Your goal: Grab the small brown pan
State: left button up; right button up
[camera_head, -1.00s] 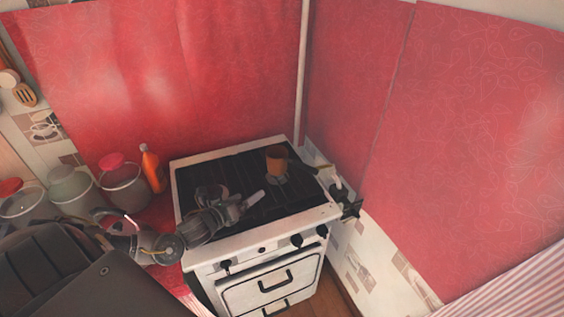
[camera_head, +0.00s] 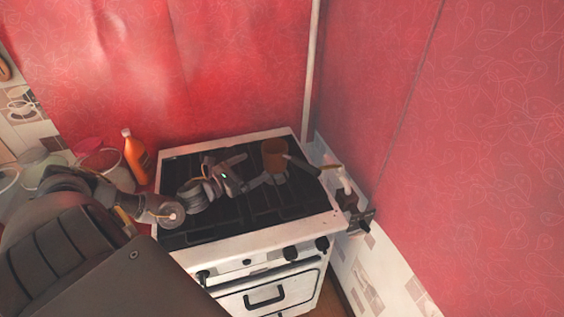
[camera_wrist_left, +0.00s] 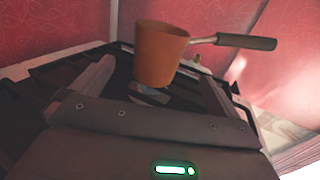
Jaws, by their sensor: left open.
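The small brown pan (camera_head: 275,154) stands on the back right part of the stove's black top, its dark handle pointing right and toward the front. My left gripper (camera_head: 257,170) is over the stove just left of the pan, open and empty. In the left wrist view the brown pan (camera_wrist_left: 160,54) is ahead of the gripper (camera_wrist_left: 150,92), near its fingers, with its handle reaching right. The pan hides part of the far finger area. My right gripper does not show.
The white stove (camera_head: 262,240) has knobs and an oven door in front. An orange bottle (camera_head: 135,158) and jars (camera_head: 100,166) stand left of it. Red-covered walls (camera_head: 220,70) close off the back and right. A pipe with a valve (camera_head: 347,184) is at the stove's right side.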

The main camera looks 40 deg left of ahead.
aim_at(265, 159)
pick_arm(q)
jog(key=shift+w+d+r+p, duration=0.2)
jog(key=shift+w+r+p, duration=0.15)
jog(key=shift+w, duration=0.2)
jog(key=x, duration=0.4)
jog(key=shift+w+f+p, duration=0.1)
jog(key=shift+f+p, duration=0.15)
jog(key=shift+p, duration=0.1)
jog(key=shift+r, duration=0.15)
jog(key=x, duration=0.1)
jog(key=p+x, duration=0.1)
jog(key=x, duration=0.1)
jog(key=p+x, duration=0.1)
jog(key=x, duration=0.1)
jog(key=shift+a+f, duration=0.1)
jog(key=shift+f, duration=0.15)
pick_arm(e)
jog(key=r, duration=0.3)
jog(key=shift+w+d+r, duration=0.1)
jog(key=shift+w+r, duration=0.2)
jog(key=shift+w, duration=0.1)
pick_arm(q)
jog(key=shift+c, duration=0.4)
jog(key=c, duration=1.2)
jog(key=shift+a+r, duration=0.1)
jog(key=shift+c, duration=1.1)
jog(key=shift+r, duration=0.15)
